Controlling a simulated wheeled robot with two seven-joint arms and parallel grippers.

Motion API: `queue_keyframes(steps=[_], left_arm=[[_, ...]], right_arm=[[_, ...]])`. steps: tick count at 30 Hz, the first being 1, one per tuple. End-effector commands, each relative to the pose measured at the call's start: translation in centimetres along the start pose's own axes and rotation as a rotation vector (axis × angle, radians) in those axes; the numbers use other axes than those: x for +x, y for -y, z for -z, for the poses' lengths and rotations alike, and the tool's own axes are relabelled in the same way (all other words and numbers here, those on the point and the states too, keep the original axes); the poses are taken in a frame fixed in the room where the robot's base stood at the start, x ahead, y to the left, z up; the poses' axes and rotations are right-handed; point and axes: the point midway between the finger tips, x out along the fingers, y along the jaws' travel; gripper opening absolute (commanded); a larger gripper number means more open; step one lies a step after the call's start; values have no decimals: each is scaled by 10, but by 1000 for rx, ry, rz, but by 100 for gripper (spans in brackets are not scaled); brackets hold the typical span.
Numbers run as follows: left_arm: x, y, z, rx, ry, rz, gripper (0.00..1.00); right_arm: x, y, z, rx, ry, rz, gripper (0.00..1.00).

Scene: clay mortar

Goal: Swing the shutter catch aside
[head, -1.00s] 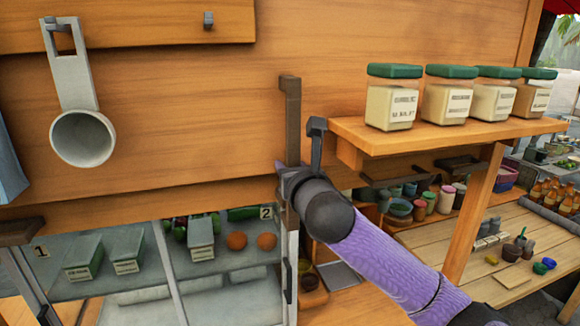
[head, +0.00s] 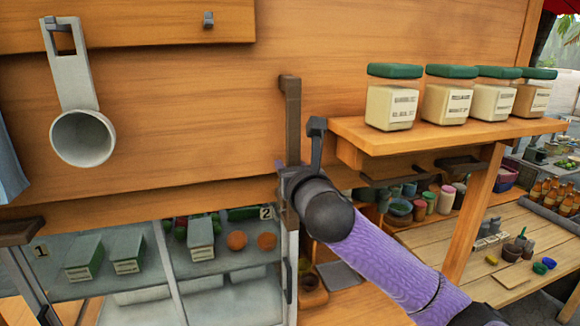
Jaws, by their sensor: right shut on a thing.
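The shutter catch appears to be the dark brown upright bar (head: 291,115) against the wooden panel, with a small hooked top. My right gripper (head: 286,176) comes in from the lower right on its purple arm and is shut on the bar's lower part. The gripper hides the place where its fingers grip. A dark grey upright piece (head: 316,145) stands just right of the bar above the gripper; I cannot tell whether it belongs to the catch or to my gripper. My left gripper is not in view.
A wooden shelf (head: 440,136) with several green-lidded jars (head: 449,100) is close on the right. A grey ladle or cup (head: 82,138) hangs at the left. Below is a glass-fronted case (head: 215,270) with boxes and orange balls. A slatted counter (head: 500,240) lies at the right.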

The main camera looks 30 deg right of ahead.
Motion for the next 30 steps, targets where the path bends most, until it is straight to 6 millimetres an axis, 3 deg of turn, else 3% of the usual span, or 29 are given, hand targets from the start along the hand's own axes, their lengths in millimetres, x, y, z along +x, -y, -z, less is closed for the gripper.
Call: queue_keyframes(steps=[8,13,17,28,29,30], left_arm=[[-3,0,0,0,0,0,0],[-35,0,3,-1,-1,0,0],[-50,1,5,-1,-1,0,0],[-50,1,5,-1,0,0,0],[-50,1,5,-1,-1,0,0],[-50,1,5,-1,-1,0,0]], right_arm=[[0,-2,-2,14,0,0,0],[0,-32,-12,224,-3,-4,0],[0,-52,-16,376,-2,-3,0],[0,-58,-14,438,4,-3,0],[0,-58,-14,438,4,-3,42],[0,-58,-14,437,3,-3,50]])
